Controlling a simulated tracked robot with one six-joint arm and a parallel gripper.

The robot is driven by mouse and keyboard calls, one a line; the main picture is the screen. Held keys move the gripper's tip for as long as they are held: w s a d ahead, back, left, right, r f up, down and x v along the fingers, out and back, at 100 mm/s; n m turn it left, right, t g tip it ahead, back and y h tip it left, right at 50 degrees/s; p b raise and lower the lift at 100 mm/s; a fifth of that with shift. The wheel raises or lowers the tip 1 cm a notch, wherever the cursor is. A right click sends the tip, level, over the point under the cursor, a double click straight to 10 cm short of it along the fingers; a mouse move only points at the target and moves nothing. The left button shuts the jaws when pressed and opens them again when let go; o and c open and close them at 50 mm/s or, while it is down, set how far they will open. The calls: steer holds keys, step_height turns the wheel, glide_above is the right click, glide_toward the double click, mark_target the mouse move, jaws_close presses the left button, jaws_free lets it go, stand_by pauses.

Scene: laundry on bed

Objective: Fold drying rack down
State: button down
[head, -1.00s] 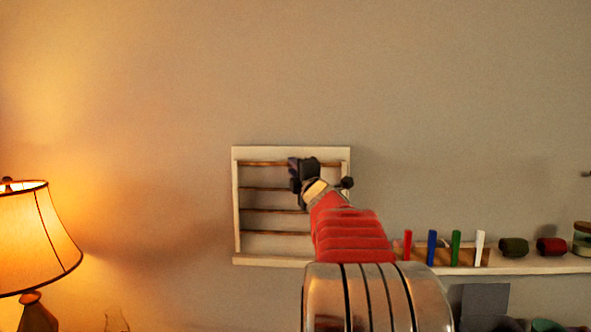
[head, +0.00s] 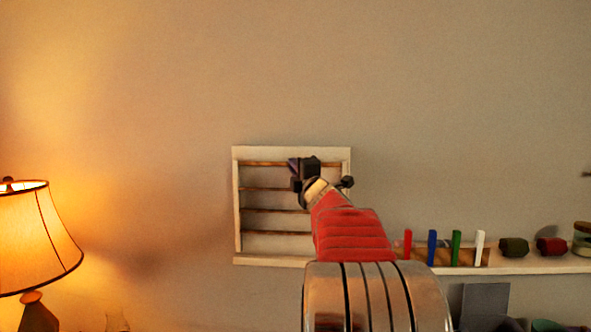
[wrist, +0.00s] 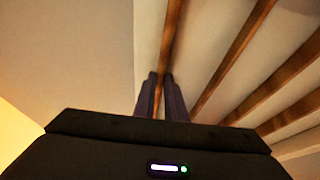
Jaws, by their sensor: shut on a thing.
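The drying rack (head: 236,210) is a pale frame with several brown rods, upright against the wall in the head view. My gripper (head: 301,172) is at its upper part, near the top rod (head: 262,163). In the wrist view, the two dark fingers of my gripper (wrist: 161,88) are close together around a brown rod (wrist: 171,35), with more rods to the right. The grip looks shut on that rod. My arm hides the rack's lower right part.
A pale shelf (head: 540,264) runs right from below the rack. It carries colored pegs (head: 432,247), dark and red rolls (head: 551,247) and a jar (head: 583,238). A lit lamp (head: 35,235) stands at left. The wall above is clear.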

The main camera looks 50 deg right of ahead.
steer(key=shift+s+f, duration=0.15)
steer(key=shift+f, duration=0.1)
